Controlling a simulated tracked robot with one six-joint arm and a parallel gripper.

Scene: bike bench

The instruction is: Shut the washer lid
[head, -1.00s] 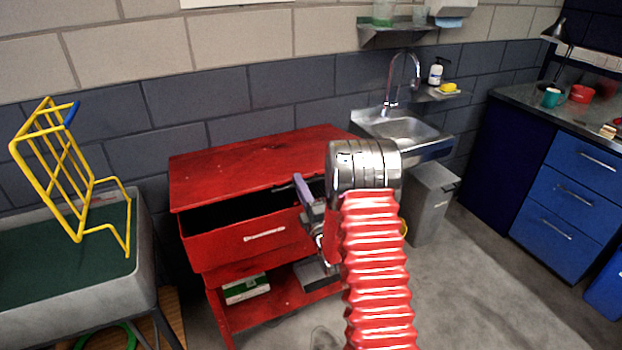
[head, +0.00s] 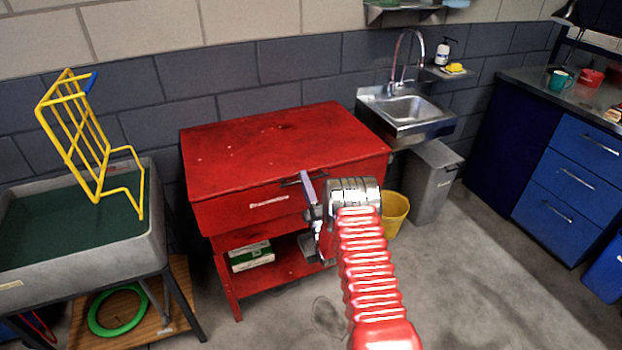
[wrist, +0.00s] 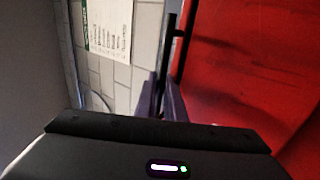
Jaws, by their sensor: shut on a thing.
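The washer is a red metal cabinet (head: 235,210) with a flat red lid (head: 270,148) on top, in the middle of the head view. The lid lies down on the body, and no dark gap shows along the visible front edge. A dark bar handle (head: 290,181) sits at the lid's front edge. My gripper (head: 306,183) is at this handle. In the wrist view my gripper (wrist: 165,97) has its fingers shut around the dark bar handle (wrist: 170,60), beside the red lid (wrist: 245,60). My arm hides the cabinet's front right part.
A grey tub (head: 155,240) with a yellow wire rack (head: 95,145) stands at left. A yellow bucket (head: 396,212), a grey bin (head: 434,182) and a sink (head: 408,108) are to the right. A green-white box (head: 251,257) lies on the cabinet's lower shelf. Floor is clear at front right.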

